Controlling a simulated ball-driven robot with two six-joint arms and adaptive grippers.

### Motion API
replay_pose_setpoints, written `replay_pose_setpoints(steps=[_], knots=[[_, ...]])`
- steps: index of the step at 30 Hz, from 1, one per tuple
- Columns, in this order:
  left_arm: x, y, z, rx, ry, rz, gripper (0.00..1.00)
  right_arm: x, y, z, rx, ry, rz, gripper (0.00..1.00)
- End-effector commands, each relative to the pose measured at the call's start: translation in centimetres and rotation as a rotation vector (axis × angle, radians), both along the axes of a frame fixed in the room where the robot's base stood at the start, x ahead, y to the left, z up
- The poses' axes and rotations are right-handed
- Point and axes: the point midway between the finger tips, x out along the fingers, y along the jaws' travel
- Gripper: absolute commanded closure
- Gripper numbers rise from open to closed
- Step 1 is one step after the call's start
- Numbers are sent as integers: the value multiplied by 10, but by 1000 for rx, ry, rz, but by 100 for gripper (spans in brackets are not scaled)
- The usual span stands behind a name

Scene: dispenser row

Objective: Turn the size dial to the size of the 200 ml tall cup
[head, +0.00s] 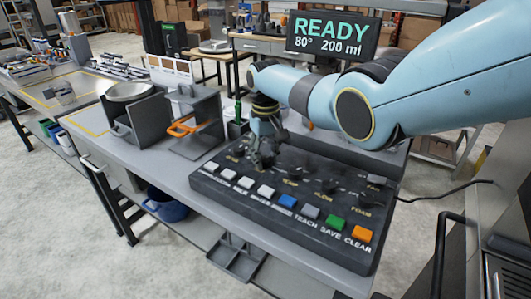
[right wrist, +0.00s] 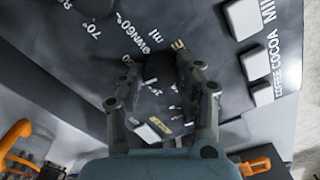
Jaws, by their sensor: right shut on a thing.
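My right gripper (head: 262,160) reaches down to the left part of the black control panel (head: 285,228). In the right wrist view its two fingers are closed around a dark round dial (right wrist: 158,70), with "ml" lettering near it; I take this as the size dial. The gripper hides much of the dial and its marks, so its pointer cannot be read. The display (head: 331,36) reads "READY 80° 200 ml". I cannot make out a 200 ml tall cup. My left gripper is not in view.
A row of buttons, with a blue (head: 287,201), green and orange (head: 362,234) one, runs along the front. A grey dispenser stand (head: 193,125) is left of the panel.

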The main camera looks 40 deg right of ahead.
Motion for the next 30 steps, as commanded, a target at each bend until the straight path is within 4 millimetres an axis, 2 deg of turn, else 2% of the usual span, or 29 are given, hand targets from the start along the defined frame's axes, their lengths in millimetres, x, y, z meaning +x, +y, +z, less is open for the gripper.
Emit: replay_pose_setpoints(steps=[11, 26, 27, 30], knots=[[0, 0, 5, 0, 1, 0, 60, 1, 0, 1, 0, -3, 150, 98], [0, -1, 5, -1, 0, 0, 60, 1, 0, 1, -1, -4, 168, 98], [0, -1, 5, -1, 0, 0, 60, 1, 0, 1, -1, -4, 168, 62], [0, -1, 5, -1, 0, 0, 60, 1, 0, 1, 0, -3, 168, 49]])
